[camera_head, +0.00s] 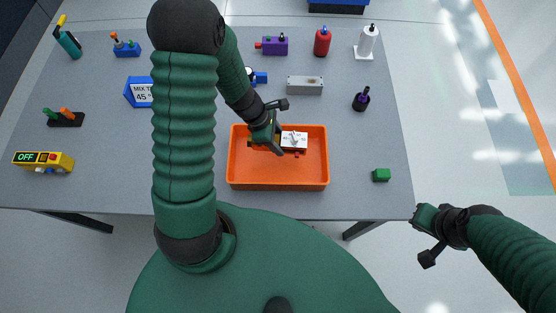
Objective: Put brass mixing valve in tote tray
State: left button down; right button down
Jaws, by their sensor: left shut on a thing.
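The orange tote tray (278,184) stands on the grey table near its front edge. My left gripper (279,146) reaches in over the tray's back part and is shut on the brass mixing valve. The valve (295,139) shows a white face with a grey lever, a small red part below and a hint of brass by the fingers. The gripper hides part of it. I cannot tell whether it touches the tray floor. My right gripper (421,220) is off the table's front right corner, away from the tray; its finger gap is unclear.
A grey box (305,85) stands behind the tray, and a dark bottle (361,99) is at the back right. A blue sign (139,92) and a yellow device (43,162) are on the left. The tray's front half is empty.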

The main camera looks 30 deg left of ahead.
pick_arm(q)
jog(key=shift+n, duration=0.4)
notch_tip(320, 180, down, 10)
jog(key=b, duration=0.3)
jog(key=shift+f, duration=0.2)
jog(key=shift+a, duration=0.2)
jog(key=c, duration=0.7)
grip_release()
jog(key=shift+o, duration=0.3)
jog(key=shift+d, duration=0.15)
jog(key=shift+r, duration=0.15)
